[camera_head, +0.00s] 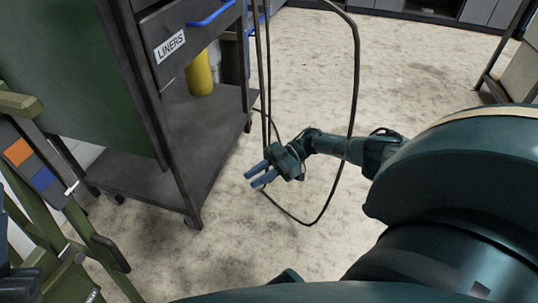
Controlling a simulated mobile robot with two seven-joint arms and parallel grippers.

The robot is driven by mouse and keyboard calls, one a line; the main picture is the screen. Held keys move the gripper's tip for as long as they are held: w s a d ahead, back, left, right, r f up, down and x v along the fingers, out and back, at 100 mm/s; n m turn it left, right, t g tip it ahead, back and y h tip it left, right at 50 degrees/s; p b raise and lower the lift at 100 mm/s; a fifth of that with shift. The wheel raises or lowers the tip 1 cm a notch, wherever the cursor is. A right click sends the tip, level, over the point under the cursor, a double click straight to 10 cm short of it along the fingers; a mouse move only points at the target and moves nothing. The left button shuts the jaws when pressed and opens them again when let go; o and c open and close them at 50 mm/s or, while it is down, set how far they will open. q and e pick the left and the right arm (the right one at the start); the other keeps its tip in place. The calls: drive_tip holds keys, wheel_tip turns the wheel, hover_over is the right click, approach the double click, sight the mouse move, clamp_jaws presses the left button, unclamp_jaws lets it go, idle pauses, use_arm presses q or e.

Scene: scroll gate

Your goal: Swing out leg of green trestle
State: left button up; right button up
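The olive-green trestle (38,208) stands at the left edge, cut off by the frame. My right gripper (256,174) is in the middle over the floor, well to the right of the trestle. Its two blue fingers are apart with nothing between them. Dark parts at the lower left edge (18,284) may be my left gripper; they are too cut off to tell its state.
A dark metal cart (165,165) with a LINERS drawer and a yellow cylinder (200,75) stands between the trestle and my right gripper. A black cable loop (355,90) hangs around my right forearm area. Pale floor is clear beyond. Cabinets line the back.

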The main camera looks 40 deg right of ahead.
drive_tip(key=shift+s+d+r+t+h, duration=0.15)
drive_tip(key=shift+d+t+h, duration=0.15)
drive_tip(key=shift+d, duration=0.9)
drive_tip(key=shift+c, duration=0.2)
